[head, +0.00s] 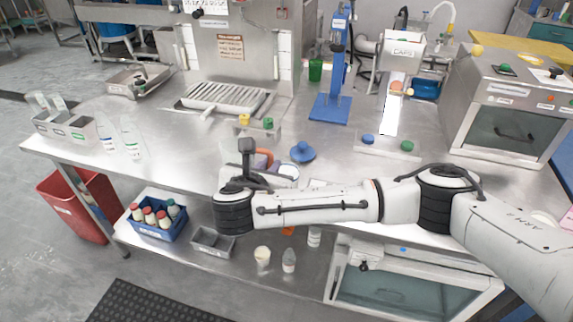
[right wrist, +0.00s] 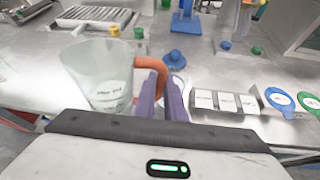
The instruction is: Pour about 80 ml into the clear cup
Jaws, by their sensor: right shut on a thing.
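My right gripper (right wrist: 160,85) has purple fingers shut on the orange handle of a clear jug (right wrist: 100,75). The jug carries a white label, looks about upright and shows no clear contents. In the head view my right wrist hides much of the right gripper (head: 262,162) and the jug. A pale round rim (head: 288,171) shows just right of the fingers; it may be the clear cup, but most of it is hidden. In the right wrist view it is mostly behind the fingers. My left gripper is not in view.
A blue knob-like piece (head: 302,152) stands behind the gripper. Label cards (right wrist: 225,101) and blue and green paddles (right wrist: 279,98) lie to the right in the wrist view. Clear bottles (head: 131,140) stand at the left. A blue press (head: 331,103) stands behind. The left-middle counter is clear.

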